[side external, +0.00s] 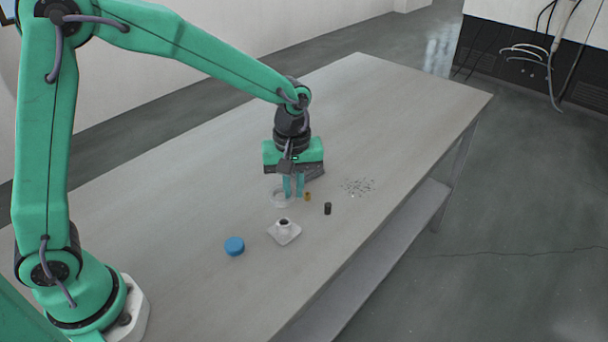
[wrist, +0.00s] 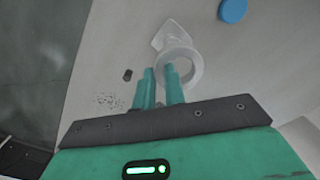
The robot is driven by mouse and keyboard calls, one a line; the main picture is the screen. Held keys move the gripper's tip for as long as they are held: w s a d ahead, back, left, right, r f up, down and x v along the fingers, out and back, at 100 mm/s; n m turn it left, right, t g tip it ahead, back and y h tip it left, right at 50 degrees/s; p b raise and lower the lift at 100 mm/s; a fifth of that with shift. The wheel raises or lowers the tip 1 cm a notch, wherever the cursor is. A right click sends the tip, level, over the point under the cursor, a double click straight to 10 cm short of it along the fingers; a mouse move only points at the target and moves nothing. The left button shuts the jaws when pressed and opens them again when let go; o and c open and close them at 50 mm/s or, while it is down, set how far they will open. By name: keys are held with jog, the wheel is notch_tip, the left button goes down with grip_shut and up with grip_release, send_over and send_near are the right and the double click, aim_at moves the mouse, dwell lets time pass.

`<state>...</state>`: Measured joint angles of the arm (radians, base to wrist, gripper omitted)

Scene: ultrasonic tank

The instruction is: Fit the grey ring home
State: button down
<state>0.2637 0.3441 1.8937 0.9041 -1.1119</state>
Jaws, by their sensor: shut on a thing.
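The pale grey ring (side external: 273,198) is at my gripper (side external: 293,192), which is shut on one side of its wall. In the wrist view the ring (wrist: 196,72) extends to the right of my two fingertips (wrist: 158,78). The fingers hide part of its rim. In the side view a white square base (side external: 290,237) with a short dark-topped post (side external: 283,223) stands on the table, nearer the camera than the ring. In the wrist view the ring overlaps the base (wrist: 160,40) and hides the post. How high the ring is above the table I cannot tell.
A blue round cap (side external: 234,246) lies left of the base. A small black cylinder (side external: 327,208) and a small brass-coloured piece (side external: 308,197) stand to its right. Small metal bits (side external: 358,187) are scattered beyond them. The far table top (side external: 370,100) is clear.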

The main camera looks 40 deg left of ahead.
jog(key=shift+f, duration=0.2)
jog(key=shift+f, duration=3)
jog(key=shift+f, duration=0.6)
jog(key=c, duration=1.4)
grip_release()
jog(key=shift+s, duration=0.1)
jog(key=shift+r, duration=0.1)
jog(key=shift+w+r, duration=0.2)
jog(key=shift+r, duration=3.75)
jog(key=shift+r, duration=0.1)
